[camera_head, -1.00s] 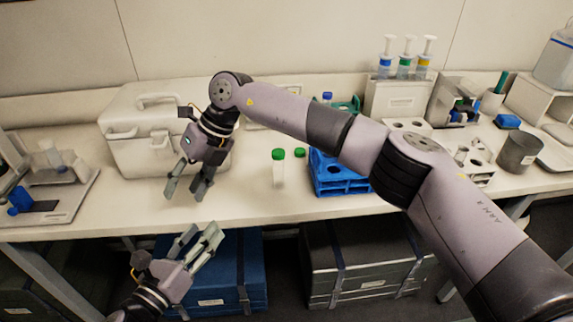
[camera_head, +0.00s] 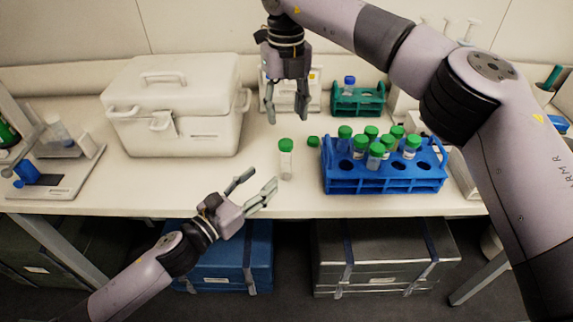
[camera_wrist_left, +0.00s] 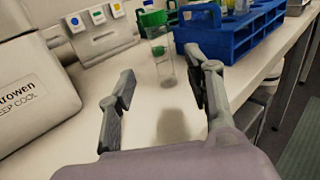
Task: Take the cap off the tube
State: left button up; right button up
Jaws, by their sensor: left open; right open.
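A clear tube (camera_head: 286,168) with a green cap (camera_head: 286,145) stands upright on the bench, left of the blue rack. It also shows in the left wrist view (camera_wrist_left: 166,68), beyond and between my open fingers. A separate green cap (camera_head: 313,141) lies on the bench just right of the tube. My left gripper (camera_head: 264,181) is open and empty, left of and lower than the tube at the bench's front edge, its fingers pointing toward it. My right gripper (camera_head: 287,113) is open and empty, pointing down above and behind the tube, apart from it.
A blue rack (camera_head: 385,184) holds several green-capped tubes close on the right. A green rack (camera_head: 358,103) with a blue-capped tube stands behind. A white cooler box (camera_head: 175,105) is on the left. Bench space in front of the cooler is clear.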

aim_at(282, 162)
pick_arm(q)
jog(key=x, duration=1)
jog(key=shift+w+d, duration=0.1)
jog(key=shift+c, duration=0.2)
grip_shut()
dwell(0.5)
